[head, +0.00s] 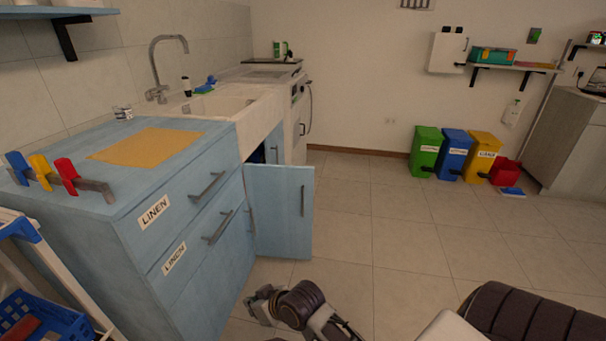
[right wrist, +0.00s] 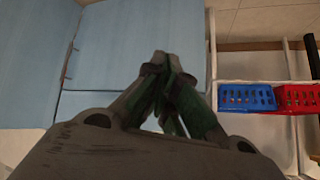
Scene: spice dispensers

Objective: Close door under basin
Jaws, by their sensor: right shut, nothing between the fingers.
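The light blue door (head: 281,211) under the basin stands swung open in the head view, with a dark handle near its right edge. The white basin (head: 222,105) is set in the counter above the opening. My right gripper (head: 256,306) is low in front of the open door, apart from it in the picture. In the right wrist view its fingers (right wrist: 167,62) meet at the tips, shut and empty. Light blue panels (right wrist: 100,60) fill the left of that view; I cannot tell which one is the door. My left gripper is not in view.
Blue drawers (head: 186,225) labelled LINEN stand left of the door. A white rack with a blue basket (head: 38,318) is at the lower left. Green, blue and yellow bins (head: 455,155) line the far wall. The tiled floor (head: 400,240) right of the door is clear.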

